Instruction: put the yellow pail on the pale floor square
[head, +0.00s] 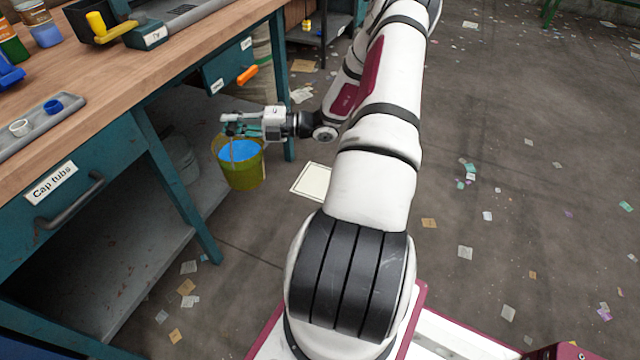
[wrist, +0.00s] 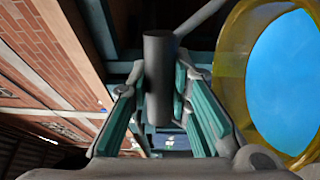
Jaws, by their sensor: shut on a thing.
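The yellow pail (head: 246,172) is under the bench's edge, beside a teal leg, with a bright blue surface inside. Its open top also shows at the right of the wrist view (wrist: 233,75). My gripper (head: 232,124) is above the pail's rim. In the wrist view its teal-padded fingers are closed around a dark grey cylindrical grip (wrist: 158,75), which looks like the pail's handle. The pail looks upright; I cannot tell whether its base touches the floor. The pale floor square (head: 312,181) lies just right of the pail, and its surface looks empty.
The wooden bench (head: 110,70) with teal drawers and legs runs along the left. A low grey shelf (head: 140,265) sits under it. An orange drawer handle (head: 247,75) is close above my gripper. Paper scraps litter the open floor to the right.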

